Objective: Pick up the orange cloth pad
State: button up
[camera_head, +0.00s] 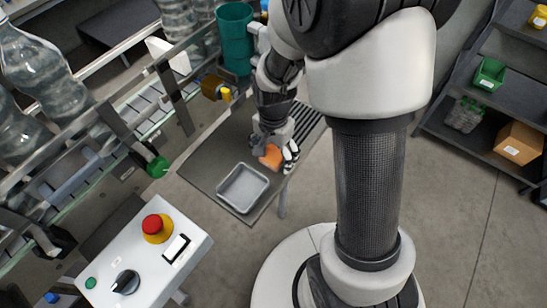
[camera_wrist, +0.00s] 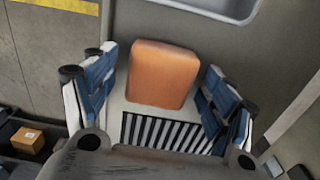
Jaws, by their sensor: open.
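The orange cloth pad (camera_wrist: 162,74) shows in the middle of the wrist view, between the two fingers of my gripper (camera_wrist: 158,92). The fingers are spread apart, one on each side of the pad, with a visible gap on both sides. In the head view the pad (camera_head: 271,157) is a small orange patch on the grey table, and my gripper (camera_head: 275,150) is right over it, partly hiding it. I cannot tell how much height separates the fingertips from the pad.
An empty grey tray (camera_head: 242,207) lies on the table (camera_head: 206,168) just in front of the pad. A conveyor with large bottles (camera_head: 45,62) runs along the left. A control box (camera_head: 140,262) with a red button stands front left. Shelves (camera_head: 489,137) stand at right.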

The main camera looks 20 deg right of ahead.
aim_at(274, 153)
jog(key=c, duration=1.2)
jog(key=shift+o, duration=0.2)
jog(key=shift+r, duration=0.1)
notch_tip(274, 153, up, 20)
jog(key=p, duration=0.6)
